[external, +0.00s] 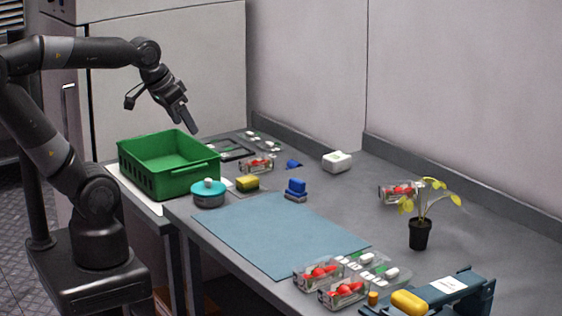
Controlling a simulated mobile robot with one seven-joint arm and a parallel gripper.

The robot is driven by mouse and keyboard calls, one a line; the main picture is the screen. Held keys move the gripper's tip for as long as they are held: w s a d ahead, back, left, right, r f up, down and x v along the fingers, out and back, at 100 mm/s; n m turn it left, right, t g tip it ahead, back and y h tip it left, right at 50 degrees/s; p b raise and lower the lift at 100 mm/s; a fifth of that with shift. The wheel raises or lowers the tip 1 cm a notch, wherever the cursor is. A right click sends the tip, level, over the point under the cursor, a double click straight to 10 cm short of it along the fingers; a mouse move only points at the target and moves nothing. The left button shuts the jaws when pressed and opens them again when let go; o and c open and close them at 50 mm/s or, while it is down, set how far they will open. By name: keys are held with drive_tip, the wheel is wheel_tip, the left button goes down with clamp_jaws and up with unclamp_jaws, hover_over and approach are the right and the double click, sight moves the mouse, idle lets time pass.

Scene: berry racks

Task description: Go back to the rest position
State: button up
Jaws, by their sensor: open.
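My gripper (190,120) is in the air above the right back part of the green crate (150,180). Its fingers point down and to the right. It is open and no object shows between the fingers. The crate stands upright at the left end of the table, and its visible inside looks empty; part of its floor is hidden by the front wall.
A teal pot (208,198), yellow sponge (247,183) and blue block (296,191) stand near the crate. Clear berry boxes (335,292) sit at the front right, near a potted plant (420,235). The blue mat (275,235) is bare. A wall (460,90) runs behind.

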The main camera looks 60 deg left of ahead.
drive_tip(key=shift+s+a+f, duration=0.15)
drive_tip(key=shift+s+f, duration=0.35)
drive_tip(key=shift+s, duration=0.25)
